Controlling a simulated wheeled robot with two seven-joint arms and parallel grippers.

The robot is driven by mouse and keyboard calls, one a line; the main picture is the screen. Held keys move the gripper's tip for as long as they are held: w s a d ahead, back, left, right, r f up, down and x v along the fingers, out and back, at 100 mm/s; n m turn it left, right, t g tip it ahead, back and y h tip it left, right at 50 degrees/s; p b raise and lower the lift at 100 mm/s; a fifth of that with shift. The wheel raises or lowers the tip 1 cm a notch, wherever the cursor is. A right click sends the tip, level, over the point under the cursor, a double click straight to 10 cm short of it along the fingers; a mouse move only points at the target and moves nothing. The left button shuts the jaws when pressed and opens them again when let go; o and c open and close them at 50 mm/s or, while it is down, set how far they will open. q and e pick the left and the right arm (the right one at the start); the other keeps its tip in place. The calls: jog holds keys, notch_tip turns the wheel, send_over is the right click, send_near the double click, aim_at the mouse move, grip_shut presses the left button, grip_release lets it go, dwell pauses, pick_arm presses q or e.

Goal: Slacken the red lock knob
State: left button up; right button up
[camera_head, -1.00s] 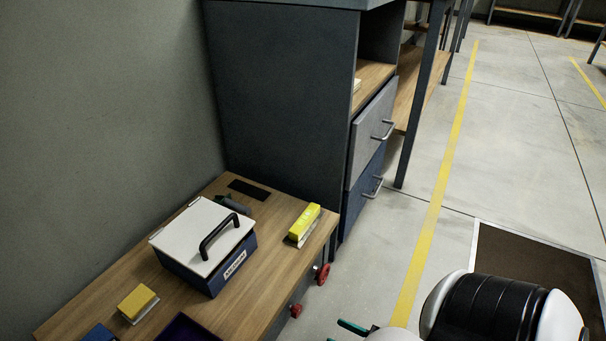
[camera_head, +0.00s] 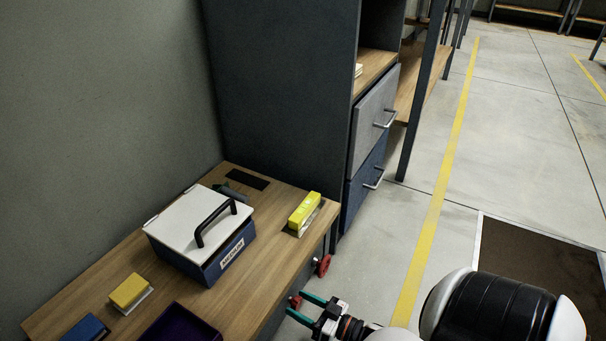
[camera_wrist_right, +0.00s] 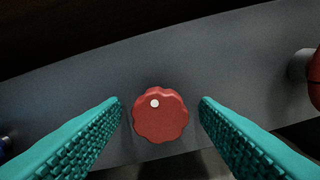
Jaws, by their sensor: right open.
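The red lock knob (camera_wrist_right: 160,115), scalloped with a white dot on its face, sits on a dark grey panel in the right wrist view. In the head view the small red knob (camera_head: 296,301) is on the front of the wooden-topped bench. My right gripper (camera_head: 297,303) is open, its two teal fingers pointing at the knob. In the right wrist view its fingers (camera_wrist_right: 160,103) are on either side of the knob, with a visible gap on both sides. My left gripper is not in view.
A red wheel (camera_head: 322,265) on the same bench front is close by; part of it shows in the right wrist view (camera_wrist_right: 315,78). On the bench are a blue box with a white lid (camera_head: 190,222), a yellow block (camera_head: 304,209) and a purple tray (camera_head: 178,325).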

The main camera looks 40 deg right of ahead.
jog(key=c, duration=1)
jog(key=shift+o, duration=0.2)
